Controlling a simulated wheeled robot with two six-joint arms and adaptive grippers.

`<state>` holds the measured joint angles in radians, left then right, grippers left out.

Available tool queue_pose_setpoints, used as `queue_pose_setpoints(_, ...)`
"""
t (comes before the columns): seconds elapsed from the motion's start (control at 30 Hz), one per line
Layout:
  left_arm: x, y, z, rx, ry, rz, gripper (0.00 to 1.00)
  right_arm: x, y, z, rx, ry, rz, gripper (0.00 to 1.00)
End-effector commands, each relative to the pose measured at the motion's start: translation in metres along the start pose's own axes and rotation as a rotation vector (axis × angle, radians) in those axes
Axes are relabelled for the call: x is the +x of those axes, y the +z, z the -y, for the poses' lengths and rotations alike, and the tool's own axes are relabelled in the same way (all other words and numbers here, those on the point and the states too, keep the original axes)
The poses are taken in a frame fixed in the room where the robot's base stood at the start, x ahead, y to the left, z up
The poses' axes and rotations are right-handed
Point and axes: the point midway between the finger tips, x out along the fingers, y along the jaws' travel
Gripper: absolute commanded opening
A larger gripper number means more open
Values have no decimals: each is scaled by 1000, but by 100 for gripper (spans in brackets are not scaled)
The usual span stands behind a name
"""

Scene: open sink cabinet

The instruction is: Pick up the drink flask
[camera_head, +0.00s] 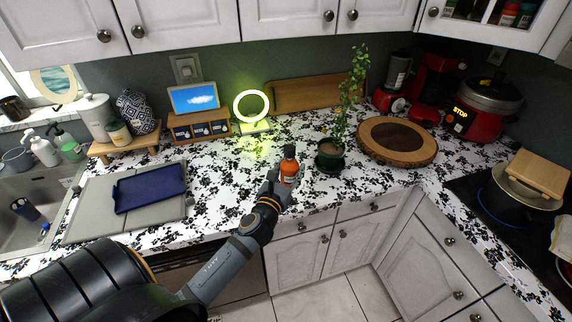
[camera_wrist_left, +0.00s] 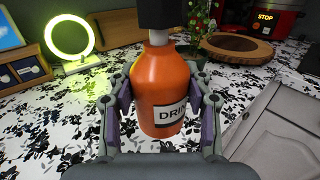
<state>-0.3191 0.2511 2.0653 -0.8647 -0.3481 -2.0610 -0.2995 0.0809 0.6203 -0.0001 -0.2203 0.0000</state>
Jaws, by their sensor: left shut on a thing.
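The drink flask (camera_head: 289,169) is a small orange bottle with a dark cap, upright at the counter's front part. I cannot tell whether the flask's base touches the counter. My right gripper is in neither view.
A potted plant (camera_head: 329,155) stands just right of the flask, and a round wooden board (camera_head: 425,151) lies farther right. A glowing ring lamp (camera_head: 251,106) is behind. A blue tray (camera_head: 150,188) lies left on a grey mat. The patterned counter (camera_head: 232,190) is clear left of the flask.

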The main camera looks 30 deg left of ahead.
Motion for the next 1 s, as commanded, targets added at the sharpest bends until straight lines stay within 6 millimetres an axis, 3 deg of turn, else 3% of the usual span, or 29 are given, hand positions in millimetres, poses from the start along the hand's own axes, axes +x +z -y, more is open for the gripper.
queue_pose_setpoints(0.5, -40, 24, 33, -4, -1, -1, 15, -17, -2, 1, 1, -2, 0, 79)
queue_pose_setpoints(1.0, -47, 31, 40, -1, 0, 3, 15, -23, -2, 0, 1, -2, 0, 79)
